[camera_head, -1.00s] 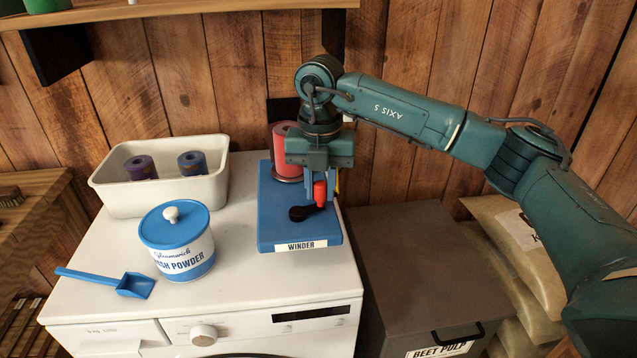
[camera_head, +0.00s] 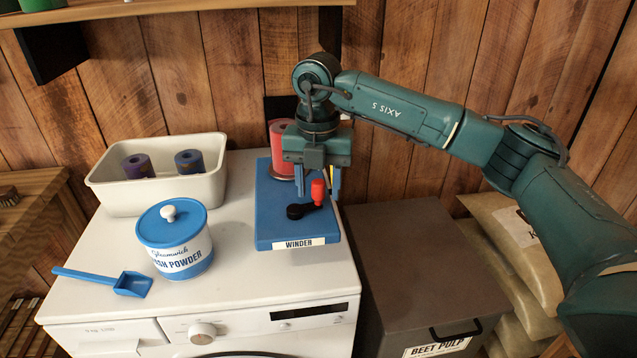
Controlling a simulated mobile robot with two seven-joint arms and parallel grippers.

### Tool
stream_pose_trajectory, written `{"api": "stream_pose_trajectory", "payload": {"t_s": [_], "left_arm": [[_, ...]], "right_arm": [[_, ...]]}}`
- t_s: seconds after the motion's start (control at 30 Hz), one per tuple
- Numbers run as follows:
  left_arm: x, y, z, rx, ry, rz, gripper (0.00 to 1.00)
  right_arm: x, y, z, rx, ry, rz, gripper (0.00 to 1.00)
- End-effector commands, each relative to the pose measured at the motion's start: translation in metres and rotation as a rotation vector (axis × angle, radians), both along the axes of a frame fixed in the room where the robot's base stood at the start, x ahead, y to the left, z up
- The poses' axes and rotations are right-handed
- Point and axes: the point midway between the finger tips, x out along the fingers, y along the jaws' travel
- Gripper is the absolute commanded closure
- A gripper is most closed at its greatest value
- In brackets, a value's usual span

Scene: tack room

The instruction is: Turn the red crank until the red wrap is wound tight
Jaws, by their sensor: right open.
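The blue winder (camera_head: 268,222) sits on top of the white washing machine and bears a "WINDER" label. The red wrap (camera_head: 280,140) is a roll standing at its back, partly hidden behind my right gripper. The crank has a black arm (camera_head: 299,211) and an upright red handle (camera_head: 318,191) near the winder's right side. My right gripper (camera_head: 318,188) is open and points down over the winder, with its fingers spread on either side at the handle. I cannot tell whether a finger touches the handle. My left gripper is not in view.
A white bin (camera_head: 160,197) with two rolled wraps stands at the back left. A blue-lidded powder tub (camera_head: 183,262) and a blue scoop (camera_head: 131,284) are on the washer (camera_head: 250,280). A grey beet pulp bin (camera_head: 425,270) and sacks (camera_head: 517,245) stand to the right.

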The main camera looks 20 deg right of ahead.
Motion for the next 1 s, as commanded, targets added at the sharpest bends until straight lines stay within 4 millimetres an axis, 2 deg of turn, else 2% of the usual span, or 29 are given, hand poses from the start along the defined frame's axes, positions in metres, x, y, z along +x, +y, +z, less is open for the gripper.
{"api": "stream_pose_trajectory", "payload": {"t_s": [0.27, 0.37, 0.8, 1.0], "left_arm": [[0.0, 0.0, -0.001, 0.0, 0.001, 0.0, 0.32], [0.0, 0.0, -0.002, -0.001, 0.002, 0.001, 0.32], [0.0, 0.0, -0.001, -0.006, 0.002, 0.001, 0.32], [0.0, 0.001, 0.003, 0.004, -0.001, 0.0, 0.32]], "right_arm": [[0.001, 0.0, 0.007, 0.001, -0.002, 0.0, 0.55], [0.001, 0.0, 0.021, 0.002, -0.005, -0.001, 0.55], [0.001, 0.001, 0.114, 0.0, -0.004, -0.001, 0.55], [0.001, 0.001, 0.131, 0.0, -0.001, -0.001, 0.55]]}}
